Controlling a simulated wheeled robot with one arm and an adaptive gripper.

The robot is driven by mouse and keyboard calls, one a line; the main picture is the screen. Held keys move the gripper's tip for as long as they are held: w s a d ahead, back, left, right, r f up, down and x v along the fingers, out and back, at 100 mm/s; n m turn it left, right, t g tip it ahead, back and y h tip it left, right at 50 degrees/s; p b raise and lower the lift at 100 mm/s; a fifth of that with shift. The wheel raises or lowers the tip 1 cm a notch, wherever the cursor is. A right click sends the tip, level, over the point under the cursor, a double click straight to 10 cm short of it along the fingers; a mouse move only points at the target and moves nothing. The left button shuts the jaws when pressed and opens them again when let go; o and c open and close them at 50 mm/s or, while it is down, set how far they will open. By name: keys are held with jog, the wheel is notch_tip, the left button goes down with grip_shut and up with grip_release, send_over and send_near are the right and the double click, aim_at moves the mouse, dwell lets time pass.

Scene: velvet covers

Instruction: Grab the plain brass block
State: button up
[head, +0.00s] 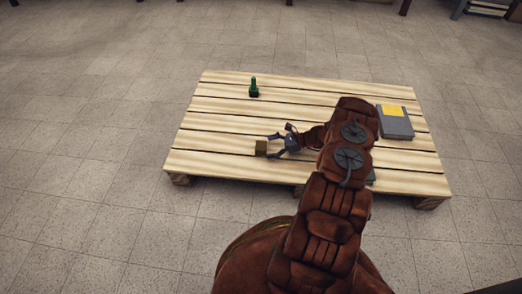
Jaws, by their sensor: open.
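The plain brass block (261,148) is a small brownish-gold cube on the slatted wooden pallet, left of the pallet's middle and towards its front edge. My gripper (272,145) is open, reaching in from the right with its fingers pointing left at the block. One finger shows behind the block and the other at its right front. I cannot tell whether either finger touches it. My arm comes up from the bottom of the view and covers part of the pallet's right half.
The pallet (215,135) lies on a grey tiled floor. A small dark green bottle-like object (253,88) stands near its back left. A grey book-like box (396,123) with a yellow patch lies at the right. Another greyish thing is mostly hidden behind my arm. The pallet's left side is clear.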

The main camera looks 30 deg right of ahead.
jog(key=shift+x, duration=1.05)
jog(key=shift+c, duration=0.2)
grip_shut()
